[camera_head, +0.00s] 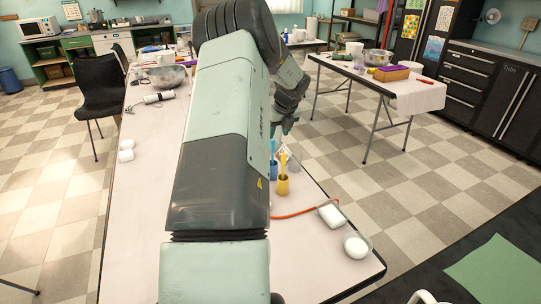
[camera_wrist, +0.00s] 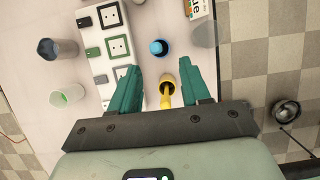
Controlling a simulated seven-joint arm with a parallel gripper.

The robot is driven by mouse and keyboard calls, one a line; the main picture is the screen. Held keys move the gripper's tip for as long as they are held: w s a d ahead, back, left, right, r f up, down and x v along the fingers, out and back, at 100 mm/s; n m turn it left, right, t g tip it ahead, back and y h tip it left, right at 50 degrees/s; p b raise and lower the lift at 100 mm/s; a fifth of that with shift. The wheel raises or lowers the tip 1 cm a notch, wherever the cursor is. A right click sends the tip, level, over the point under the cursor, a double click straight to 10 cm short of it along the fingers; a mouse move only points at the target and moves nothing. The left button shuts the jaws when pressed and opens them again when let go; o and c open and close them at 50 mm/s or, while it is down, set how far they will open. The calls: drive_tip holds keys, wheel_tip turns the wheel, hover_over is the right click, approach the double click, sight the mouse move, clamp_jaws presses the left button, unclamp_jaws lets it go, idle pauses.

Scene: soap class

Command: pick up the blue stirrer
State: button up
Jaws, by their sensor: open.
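A blue cup (camera_head: 274,168) stands on the near table beside my forearm, partly hidden by it. A thin blue stirrer (camera_head: 273,147) appears to rise from it. In the wrist view, the blue cup (camera_wrist: 158,48) lies ahead of my fingertips, and I cannot make out the stirrer clearly there. A yellow cup (camera_head: 283,186) with a yellow stirrer (camera_head: 283,162) stands just nearer; it also shows between my fingers in the wrist view. My gripper (camera_wrist: 158,67) is open with teal fingers, pointing down above the cups, holding nothing.
A power strip (camera_wrist: 108,50) lies left of the cups. A dark blue cup (camera_wrist: 58,51) and a clear cup with green (camera_wrist: 67,94) stand farther left. A box and a clear cup (camera_wrist: 204,34) are at right, near the table edge. White soap bars (camera_head: 332,215) lie nearer.

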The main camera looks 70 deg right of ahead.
sight(274, 141)
drive_tip(key=x, duration=0.8)
drive_tip(key=shift+w+f, duration=0.2)
drive_tip(key=shift+w, duration=0.1)
clamp_jaws()
